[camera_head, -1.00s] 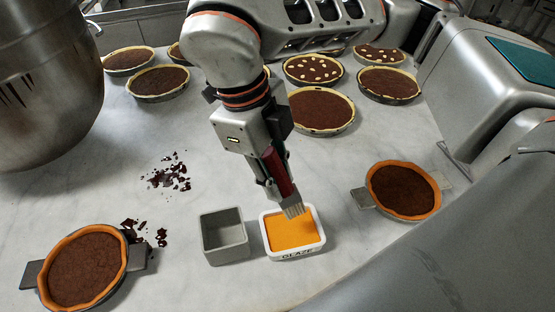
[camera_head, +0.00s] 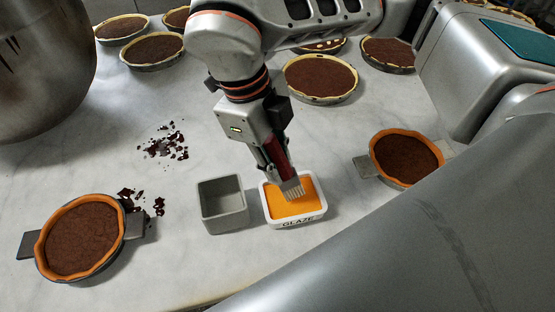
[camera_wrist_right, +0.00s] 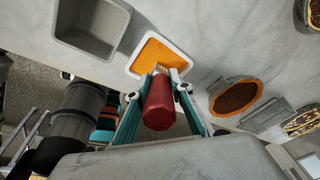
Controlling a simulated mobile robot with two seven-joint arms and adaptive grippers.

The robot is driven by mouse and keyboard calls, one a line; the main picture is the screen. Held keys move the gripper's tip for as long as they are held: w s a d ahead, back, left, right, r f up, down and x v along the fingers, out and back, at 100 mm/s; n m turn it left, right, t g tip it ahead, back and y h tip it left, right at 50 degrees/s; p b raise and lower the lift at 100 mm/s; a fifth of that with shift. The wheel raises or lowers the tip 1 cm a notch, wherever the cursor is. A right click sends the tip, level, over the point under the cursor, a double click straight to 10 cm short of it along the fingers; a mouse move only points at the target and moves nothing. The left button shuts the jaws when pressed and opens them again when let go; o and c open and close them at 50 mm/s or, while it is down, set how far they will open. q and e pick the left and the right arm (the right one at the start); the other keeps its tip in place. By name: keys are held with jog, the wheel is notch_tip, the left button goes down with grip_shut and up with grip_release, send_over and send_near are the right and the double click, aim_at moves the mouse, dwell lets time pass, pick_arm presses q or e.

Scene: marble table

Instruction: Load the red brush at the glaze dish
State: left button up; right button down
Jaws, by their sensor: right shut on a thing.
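The white glaze dish (camera_head: 311,218) holds orange glaze and is marked GLAZE on its front. My right gripper (camera_head: 274,168) is shut on the red brush (camera_head: 281,163), which points down at a tilt. The pale bristles are over the dish and look to be at the glaze surface; I cannot tell how deep they are. In the right wrist view, the red handle (camera_wrist_right: 158,106) sits between the fingers, and the dish (camera_wrist_right: 137,68) lies just beyond it, with the bristles mostly hidden. My left gripper is not in view.
An empty grey square container (camera_head: 222,213) stands just left of the dish. Orange-rimmed tarts stand at the left (camera_head: 82,240) and right (camera_head: 407,157). Dark crumbs (camera_head: 165,143) lie on the marble table (camera_head: 175,210). More tarts stand behind, and a metal bowl (camera_head: 40,75) at far left.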

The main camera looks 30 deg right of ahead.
aim_at(277, 141)
jog(key=shift+f+b, duration=0.45)
dwell(1.3)
jog(key=shift+f, duration=0.15)
dwell(1.4)
jog(key=shift+s+d+p+v, duration=0.2)
jog(key=shift+p+v, duration=0.3)
jog(key=shift+v, duration=0.65)
jog(key=shift+s+d+p+v, duration=0.1)
jog(key=shift+d+p+v, duration=0.25)
jog(key=shift+v, duration=0.85)
jog(key=shift+s+d+p+v, duration=0.1)
jog(key=shift+s+p+v, duration=0.1)
jog(key=shift+p+v, duration=0.7)
jog(key=shift+r+b, duration=0.3)
jog(key=shift+r, duration=0.1)
